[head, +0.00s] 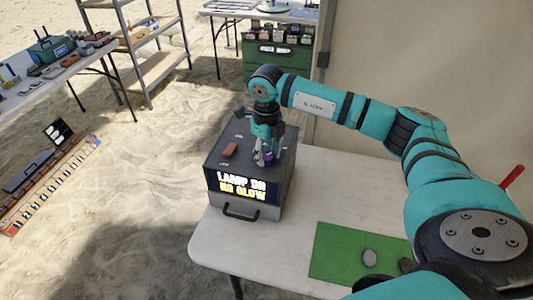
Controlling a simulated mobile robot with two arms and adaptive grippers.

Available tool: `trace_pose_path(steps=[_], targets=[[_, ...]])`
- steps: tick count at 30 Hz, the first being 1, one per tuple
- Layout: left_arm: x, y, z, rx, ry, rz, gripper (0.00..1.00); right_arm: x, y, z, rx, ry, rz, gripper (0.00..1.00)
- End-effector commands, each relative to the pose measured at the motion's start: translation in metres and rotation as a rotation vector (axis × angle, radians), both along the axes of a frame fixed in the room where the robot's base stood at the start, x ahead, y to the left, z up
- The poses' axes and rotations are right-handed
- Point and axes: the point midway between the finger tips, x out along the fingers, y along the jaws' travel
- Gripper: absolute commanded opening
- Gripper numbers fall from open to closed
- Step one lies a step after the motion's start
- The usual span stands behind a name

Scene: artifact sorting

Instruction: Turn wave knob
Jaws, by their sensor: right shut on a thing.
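A dark box (214,168) with a lit front display stands on the white table's left part. The display (241,187) reads "LAMP ON NO GLOW". My right gripper (265,158) points down onto the box's top and is shut on a small purple knob (268,156), taken to be the wave knob. The fingers hide most of the knob, so its setting cannot be read. A reddish block (230,149) lies on the box's top, left of the gripper. My left gripper is not in view.
A green mat (335,250) with dark stones (370,258) lies on the white table (222,243) at the right front. Shelves (160,66), other tables and a green drawer cabinet (262,68) stand behind on sand. The table between box and mat is clear.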

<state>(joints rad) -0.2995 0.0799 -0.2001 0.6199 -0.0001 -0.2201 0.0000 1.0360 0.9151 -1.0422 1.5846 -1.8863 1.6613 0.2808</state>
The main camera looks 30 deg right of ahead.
Motion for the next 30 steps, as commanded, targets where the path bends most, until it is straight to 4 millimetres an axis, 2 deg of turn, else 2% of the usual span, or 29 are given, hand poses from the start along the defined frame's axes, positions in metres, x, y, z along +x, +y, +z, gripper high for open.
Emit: trace_pose_path(steps=[14,15,19,27,30], targets=[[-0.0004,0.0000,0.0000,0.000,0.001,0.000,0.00,0.0022,-0.0008,0.0029,0.000,-0.008,-0.016,0.04],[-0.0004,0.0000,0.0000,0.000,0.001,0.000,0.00,0.0022,-0.0008,0.0029,0.000,-0.008,-0.016,0.41],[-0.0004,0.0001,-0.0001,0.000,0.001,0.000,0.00,0.0015,-0.0006,0.0021,0.001,-0.006,-0.014,0.58],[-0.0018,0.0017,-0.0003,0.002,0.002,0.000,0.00,0.0008,-0.0002,0.0015,0.000,-0.003,-0.012,0.59],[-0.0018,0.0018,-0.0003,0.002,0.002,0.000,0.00,0.0010,-0.0001,0.0072,0.000,-0.004,-0.012,0.59]])
